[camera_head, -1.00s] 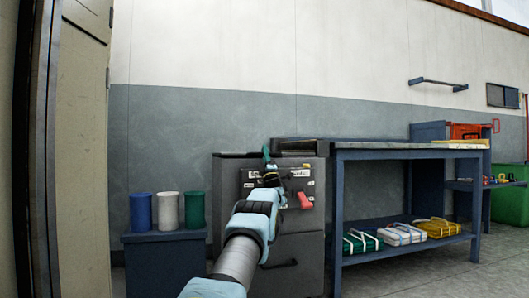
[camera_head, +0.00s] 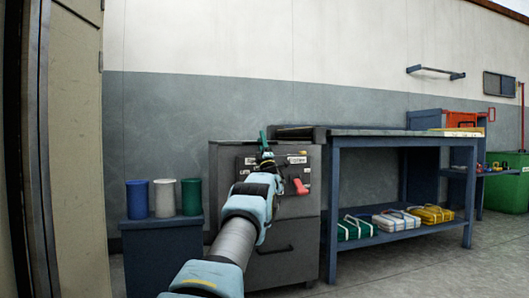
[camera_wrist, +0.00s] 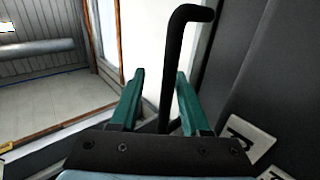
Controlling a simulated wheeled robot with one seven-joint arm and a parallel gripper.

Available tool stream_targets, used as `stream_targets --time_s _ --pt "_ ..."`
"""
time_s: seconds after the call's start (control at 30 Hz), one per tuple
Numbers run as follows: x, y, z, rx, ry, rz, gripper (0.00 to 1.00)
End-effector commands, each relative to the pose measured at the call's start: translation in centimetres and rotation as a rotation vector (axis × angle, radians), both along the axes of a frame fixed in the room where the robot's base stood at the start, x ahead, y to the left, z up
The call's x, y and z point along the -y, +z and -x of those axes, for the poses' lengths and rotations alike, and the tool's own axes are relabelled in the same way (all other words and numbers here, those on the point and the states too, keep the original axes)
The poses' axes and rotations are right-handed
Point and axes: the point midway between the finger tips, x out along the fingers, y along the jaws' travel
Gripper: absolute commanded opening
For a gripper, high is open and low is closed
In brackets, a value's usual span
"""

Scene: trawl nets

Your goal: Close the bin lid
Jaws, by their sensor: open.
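My gripper (camera_head: 264,148) is in front of the upper part of a dark grey cabinet (camera_head: 228,180) in the head view. In the wrist view its two green fingers (camera_wrist: 157,98) are apart. A black bent rod (camera_wrist: 173,70) stands between them in the picture; I cannot tell whether it touches either finger. The cabinet has pale labels, a red handle (camera_head: 300,187) and a dark lower handle (camera_head: 275,250). A green container (camera_head: 508,187) stands at the far right, cut by the picture edge. I cannot make out which part is the bin lid.
A blue workbench (camera_head: 333,220) stands right of the cabinet, with several bundles on its lower shelf. A low blue stand (camera_head: 160,245) on the left holds blue, white and green cylinders. A door edge (camera_head: 70,150) is at far left. Floor is clear at lower right.

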Motion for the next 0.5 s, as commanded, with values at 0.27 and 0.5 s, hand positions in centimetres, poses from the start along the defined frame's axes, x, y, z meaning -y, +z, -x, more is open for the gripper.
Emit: stream_targets --time_s 0.27,0.5 --pt "0.7 -1.8 1.7 -0.004 -0.002 -0.001 0.46" --pt "1.4 -4.4 4.0 -0.003 -0.001 -0.002 0.46"
